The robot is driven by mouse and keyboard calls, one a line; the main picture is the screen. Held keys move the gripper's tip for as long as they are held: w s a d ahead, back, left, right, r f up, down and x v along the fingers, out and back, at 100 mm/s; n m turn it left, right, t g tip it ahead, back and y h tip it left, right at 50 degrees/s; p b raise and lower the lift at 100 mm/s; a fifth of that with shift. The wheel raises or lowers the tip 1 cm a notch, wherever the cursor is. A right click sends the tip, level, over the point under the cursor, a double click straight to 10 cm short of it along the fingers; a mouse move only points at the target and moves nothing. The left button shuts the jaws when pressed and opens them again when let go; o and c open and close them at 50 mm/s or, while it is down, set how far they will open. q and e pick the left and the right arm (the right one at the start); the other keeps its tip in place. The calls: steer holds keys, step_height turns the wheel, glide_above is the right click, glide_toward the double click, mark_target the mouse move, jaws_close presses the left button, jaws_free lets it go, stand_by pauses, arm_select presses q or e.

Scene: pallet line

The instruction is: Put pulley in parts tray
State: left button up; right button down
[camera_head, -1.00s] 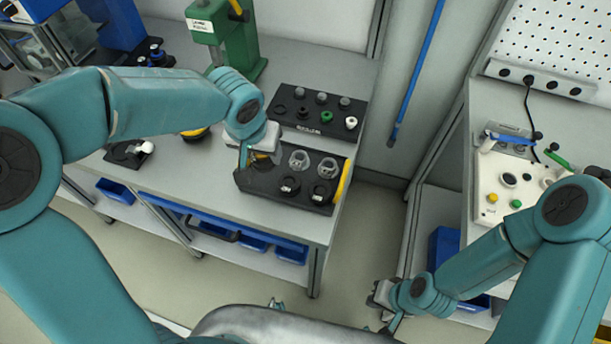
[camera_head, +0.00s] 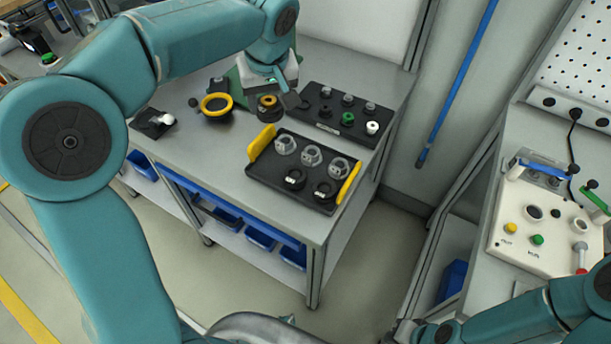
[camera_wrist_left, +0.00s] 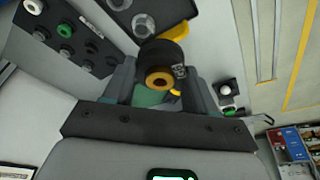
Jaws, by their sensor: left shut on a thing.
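My left gripper (camera_head: 270,90) is shut on the pulley (camera_head: 267,106), a small black cylinder with a brass-coloured centre. The pulley also shows between the fingers in the left wrist view (camera_wrist_left: 164,62). It is held above the bench, just behind the left end of the parts tray (camera_head: 262,178). My right gripper (camera_head: 402,330) is at the bottom edge, mostly cut off.
A black rack (camera_head: 330,127) with several knobs stands behind the tray. A yellow-rimmed ring (camera_head: 216,104) and a small black block with a white knob (camera_head: 160,121) lie to the left. A control panel (camera_head: 535,225) is on the right-hand bench. A floor gap separates the benches.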

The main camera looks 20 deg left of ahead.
arm_select(q)
steer(key=shift+s+a+r+n+b, duration=0.15)
steer(key=shift+a+r+n, duration=0.15)
steer(key=shift+a+n, duration=0.15)
steer(key=shift+a+r+n+b, duration=0.15)
steer(key=shift+a+r+n, duration=0.15)
steer(key=shift+a+n, duration=0.15)
steer(key=shift+s+a+f+g, duration=0.1)
steer(key=shift+a+f+g, duration=0.05)
steer(key=shift+f+g, duration=0.2)
steer(key=b, duration=0.2)
glide_toward(268, 166)
steer(key=x, duration=0.5)
steer(key=shift+a+f, duration=0.1)
steer(key=shift+f, duration=0.1)
steer(key=shift+f, duration=0.1)
steer(key=o, duration=0.8)
steer(key=shift+o, duration=0.2)
